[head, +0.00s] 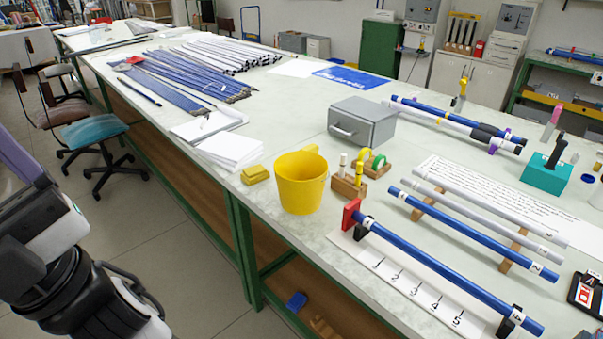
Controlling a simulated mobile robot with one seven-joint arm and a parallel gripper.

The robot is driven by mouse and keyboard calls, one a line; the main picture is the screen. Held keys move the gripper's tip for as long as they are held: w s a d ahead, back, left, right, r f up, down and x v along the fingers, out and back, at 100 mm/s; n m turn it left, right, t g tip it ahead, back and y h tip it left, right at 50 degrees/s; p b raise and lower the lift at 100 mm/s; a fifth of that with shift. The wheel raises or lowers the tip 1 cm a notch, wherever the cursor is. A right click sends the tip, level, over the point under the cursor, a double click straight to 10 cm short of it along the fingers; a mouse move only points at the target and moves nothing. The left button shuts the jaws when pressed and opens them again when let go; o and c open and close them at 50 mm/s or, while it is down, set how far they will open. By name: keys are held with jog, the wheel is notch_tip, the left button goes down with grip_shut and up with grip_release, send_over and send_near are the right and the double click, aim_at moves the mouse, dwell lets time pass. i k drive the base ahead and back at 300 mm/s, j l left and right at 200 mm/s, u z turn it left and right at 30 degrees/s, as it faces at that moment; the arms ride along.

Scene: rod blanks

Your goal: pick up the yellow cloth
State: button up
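The yellow cloth (255,174) is a small folded pad. It lies flat on the pale table top near the front edge, just left of a yellow mug (301,183). A narrow strip of table shows between cloth and mug. Part of my arm shows at the lower left, off the table and well left of the cloth. My gripper's fingers cannot be made out in the head view.
A stack of white paper (230,150) lies behind and left of the cloth. A grey box (362,122) and wooden holders (349,187) stand beyond the mug. The table's front edge is close to the cloth.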

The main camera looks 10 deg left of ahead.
aim_at(251, 176)
jog(key=u, duration=0.55)
jog(key=z, duration=2.15)
jog(key=u, duration=1.8)
jog(key=i+j+u, duration=0.1)
jog(key=u, duration=0.25)
jog(key=i+j, duration=0.25)
jog(key=i, duration=0.25)
jog(key=i+j, duration=0.3)
jog(key=i, duration=0.15)
